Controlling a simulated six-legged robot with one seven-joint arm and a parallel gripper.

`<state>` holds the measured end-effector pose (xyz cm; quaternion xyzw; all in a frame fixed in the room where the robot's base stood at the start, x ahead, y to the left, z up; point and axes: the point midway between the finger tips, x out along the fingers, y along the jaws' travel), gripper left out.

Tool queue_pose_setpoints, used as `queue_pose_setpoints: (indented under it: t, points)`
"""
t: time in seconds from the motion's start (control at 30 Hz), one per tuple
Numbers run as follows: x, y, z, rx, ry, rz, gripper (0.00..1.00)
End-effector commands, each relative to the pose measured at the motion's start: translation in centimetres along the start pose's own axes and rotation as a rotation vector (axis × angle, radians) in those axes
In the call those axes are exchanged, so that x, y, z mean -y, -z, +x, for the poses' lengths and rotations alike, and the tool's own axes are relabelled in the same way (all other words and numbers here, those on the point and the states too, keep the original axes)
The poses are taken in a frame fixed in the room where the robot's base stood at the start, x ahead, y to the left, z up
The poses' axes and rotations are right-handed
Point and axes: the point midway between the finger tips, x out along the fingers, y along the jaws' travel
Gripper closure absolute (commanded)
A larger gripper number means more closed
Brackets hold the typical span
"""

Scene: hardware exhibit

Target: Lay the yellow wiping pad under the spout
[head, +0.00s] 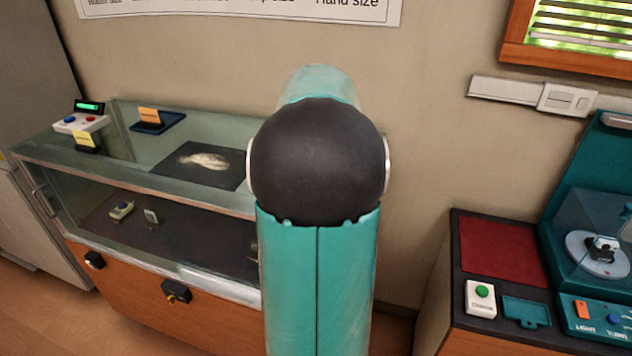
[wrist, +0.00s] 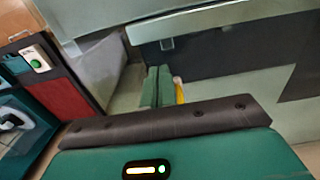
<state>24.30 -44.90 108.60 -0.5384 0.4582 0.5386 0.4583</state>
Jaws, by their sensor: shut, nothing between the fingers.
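In the wrist view my gripper (wrist: 158,88) shows its two green fingers side by side, shut and empty. A small yellow thing (wrist: 179,91) shows just right of the fingers, partly hidden by them. I cannot tell if it is the wiping pad or if the fingers touch it. In the head view my arm stands in the middle and hides part of the glass case and the wall; the gripper is out of that view. I can make out no spout in either view.
A glass display case (head: 215,203) stands left, with a button box (head: 82,122), a blue tray (head: 158,123) and a dark mat (head: 178,167) on top. At right a counter holds a red mat (head: 500,250), a green-button box (head: 481,298) and a teal machine (head: 585,320).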

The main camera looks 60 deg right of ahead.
Motion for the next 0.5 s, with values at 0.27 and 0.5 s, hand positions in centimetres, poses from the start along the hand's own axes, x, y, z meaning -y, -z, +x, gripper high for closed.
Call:
queue_pose_setpoints:
  t: [0.27,0.5]
  points:
    - [0.0,0.1,0.0,0.0,0.0,0.0,1.0]
    - [0.1,2.2,0.0,0.001,0.001,0.001,1.0]
